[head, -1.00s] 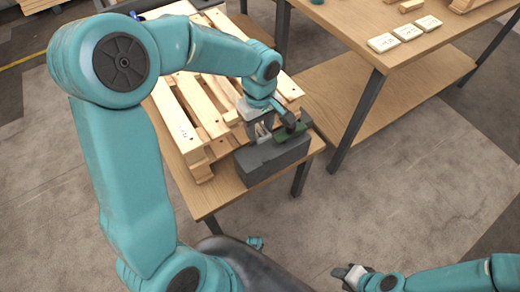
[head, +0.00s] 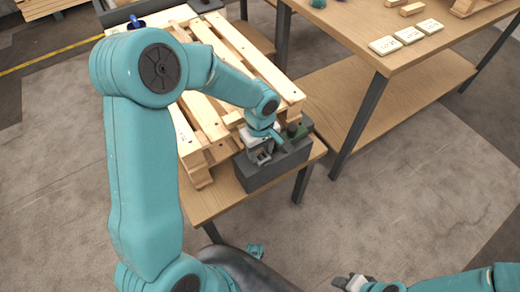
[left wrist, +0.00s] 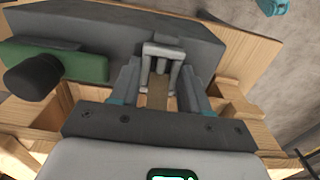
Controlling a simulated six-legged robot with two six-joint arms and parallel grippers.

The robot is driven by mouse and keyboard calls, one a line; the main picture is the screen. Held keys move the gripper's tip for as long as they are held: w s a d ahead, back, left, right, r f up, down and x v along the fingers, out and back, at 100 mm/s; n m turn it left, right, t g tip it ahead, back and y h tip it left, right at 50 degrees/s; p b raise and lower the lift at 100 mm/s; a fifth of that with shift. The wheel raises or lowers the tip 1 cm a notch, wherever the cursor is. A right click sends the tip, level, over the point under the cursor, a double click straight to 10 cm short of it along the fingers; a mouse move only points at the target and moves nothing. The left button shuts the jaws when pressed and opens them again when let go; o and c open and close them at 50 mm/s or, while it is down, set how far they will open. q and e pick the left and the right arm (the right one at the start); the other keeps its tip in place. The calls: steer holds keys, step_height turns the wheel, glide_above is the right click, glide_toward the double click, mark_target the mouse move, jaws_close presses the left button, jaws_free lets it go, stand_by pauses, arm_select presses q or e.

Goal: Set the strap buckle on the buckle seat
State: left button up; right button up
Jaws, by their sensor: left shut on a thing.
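My left gripper (head: 261,155) is at the dark grey block (head: 268,172) on the front of the small table; it also shows in the left wrist view (left wrist: 159,72). It is shut on a light grey, U-shaped strap buckle (left wrist: 163,51). The buckle's crossbar overlaps the block's face in the wrist view, near a small darker patch (left wrist: 169,41) that may be the buckle seat. I cannot tell whether the buckle touches it. My right gripper (head: 350,283) is low at the bottom edge, away from the table; its opening is unclear.
A green part (left wrist: 85,66) with a black knob (left wrist: 33,76) is on the block beside the gripper. A wooden pallet (head: 243,45) lies behind the block. A taller bench (head: 385,55) with white labelled tiles (head: 409,35) stands to the right.

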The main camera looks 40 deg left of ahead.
mark_target(260, 154)
arm_select(q)
steer(key=o, duration=1.1)
steer(key=shift+r, duration=0.1)
steer(key=shift+r+p, duration=0.4)
step_height(260, 154, up, 11)
steer(key=p, duration=0.2)
steer(key=s+d+f+m+h, duration=0.35)
steer(key=d+f+m, duration=0.4)
steer(key=f, duration=0.75)
steer(key=s+d+f+m, duration=0.4)
steer(key=s+d+f, duration=0.3)
steer(key=s+f, duration=0.3)
steer(key=shift+s+d+f, duration=0.15)
steer(key=shift+s+f, duration=0.1)
steer(key=shift+s, duration=0.4)
steer(key=shift+h, duration=0.25)
